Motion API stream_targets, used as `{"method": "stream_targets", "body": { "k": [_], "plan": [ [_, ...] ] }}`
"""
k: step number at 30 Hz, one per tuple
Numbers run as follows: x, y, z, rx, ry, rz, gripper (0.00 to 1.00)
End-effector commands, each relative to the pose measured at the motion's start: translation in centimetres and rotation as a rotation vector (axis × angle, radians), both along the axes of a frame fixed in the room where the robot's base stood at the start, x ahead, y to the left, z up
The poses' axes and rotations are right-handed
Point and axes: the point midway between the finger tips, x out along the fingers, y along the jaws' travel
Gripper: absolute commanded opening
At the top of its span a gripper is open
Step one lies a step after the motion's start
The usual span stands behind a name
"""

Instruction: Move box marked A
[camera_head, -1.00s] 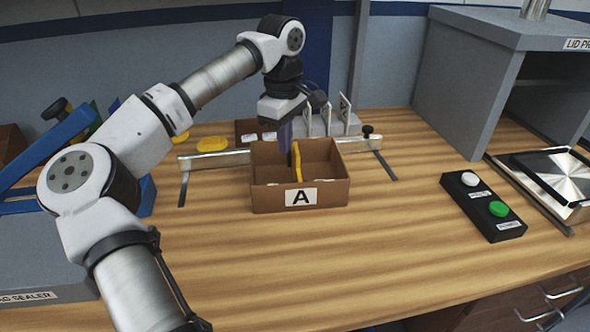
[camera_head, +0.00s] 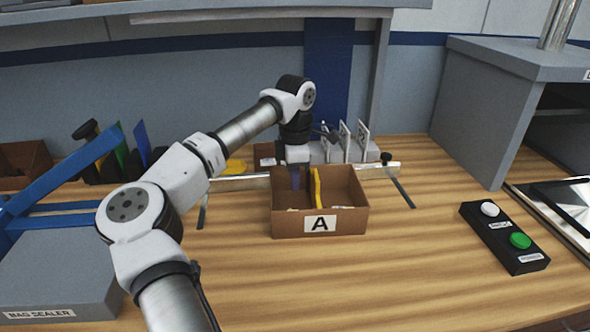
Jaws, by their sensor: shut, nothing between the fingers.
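The box marked A (camera_head: 346,222) is an open brown box on the wooden bench, with a white label bearing a black A on its front. A yellow strip (camera_head: 316,187) stands upright inside it. My gripper (camera_head: 296,186) points down into the left part of the box, left of the yellow strip. It is shut with nothing in it. Its fingertips are hard to make out against the box interior.
A metal rail (camera_head: 243,182) runs behind the box. Upright plates (camera_head: 361,138) stand behind it. A button panel (camera_head: 503,236) with white and green buttons is at the right. The bag sealer (camera_head: 60,280) is at the left. The bench in front of the box is clear.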

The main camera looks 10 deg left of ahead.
Motion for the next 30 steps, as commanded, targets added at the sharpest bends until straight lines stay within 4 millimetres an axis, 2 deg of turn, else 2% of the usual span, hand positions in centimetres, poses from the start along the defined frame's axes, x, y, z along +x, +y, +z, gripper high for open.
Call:
{"method": "stream_targets", "body": {
  "k": [3,8,10,15,30],
  "plan": [
    [-0.1,0.0,-2.6,-0.003,0.003,-0.001,0.00],
    [-0.1,-0.1,-5.9,-0.003,0.002,-0.002,0.00],
    [-0.4,1.5,-5.3,-0.001,0.000,0.004,0.00],
    [-1.0,3.2,-5.5,-0.001,0.000,0.000,0.00],
    [-1.2,4.1,-5.7,0.000,-0.001,0.000,0.00]
  ]
}}
